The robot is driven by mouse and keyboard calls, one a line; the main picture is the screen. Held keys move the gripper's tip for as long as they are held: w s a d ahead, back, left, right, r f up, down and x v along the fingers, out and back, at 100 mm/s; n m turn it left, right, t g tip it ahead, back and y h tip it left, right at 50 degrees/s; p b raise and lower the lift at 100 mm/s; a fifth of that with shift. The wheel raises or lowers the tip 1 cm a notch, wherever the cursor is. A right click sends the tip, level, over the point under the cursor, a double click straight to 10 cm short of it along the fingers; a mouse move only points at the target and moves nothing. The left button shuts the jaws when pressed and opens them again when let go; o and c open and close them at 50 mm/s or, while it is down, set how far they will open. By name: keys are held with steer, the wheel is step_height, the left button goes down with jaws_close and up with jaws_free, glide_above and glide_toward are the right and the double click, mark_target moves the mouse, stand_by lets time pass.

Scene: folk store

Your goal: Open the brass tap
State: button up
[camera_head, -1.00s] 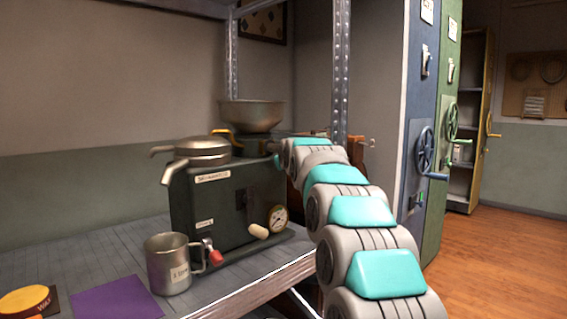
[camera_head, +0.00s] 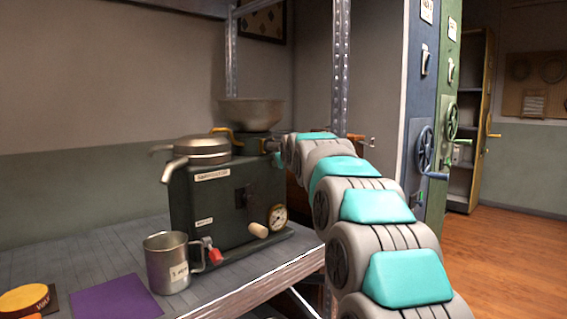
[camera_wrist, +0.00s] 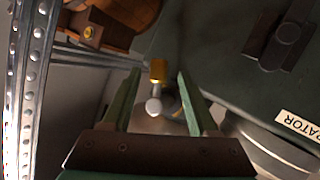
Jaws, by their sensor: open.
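The brass tap (camera_head: 223,131) shows in the head view as a yellow curved piece below the metal bowl (camera_head: 252,115), on top of the dark green separator (camera_head: 212,207). In the wrist view, a yellow brass piece (camera_wrist: 158,70) with a pale round knob (camera_wrist: 153,106) lies between my fingers. My gripper (camera_wrist: 160,75) is open, with one green finger on each side and visible gaps. I cannot tell how deep the brass piece sits between the fingers. In the head view, my gripper (camera_head: 271,147) is small and partly hidden beside the bowl's base.
A perforated metal post (camera_head: 340,70) stands close to my arm, and it also fills the left of the wrist view (camera_wrist: 30,80). A purple mat (camera_head: 115,298) lies left.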

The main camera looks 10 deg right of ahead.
steer(key=v, duration=0.4)
steer(key=shift+s+r+b, duration=0.1)
steer(key=shift+s+b, duration=0.2)
steer(key=shift+s, duration=0.05)
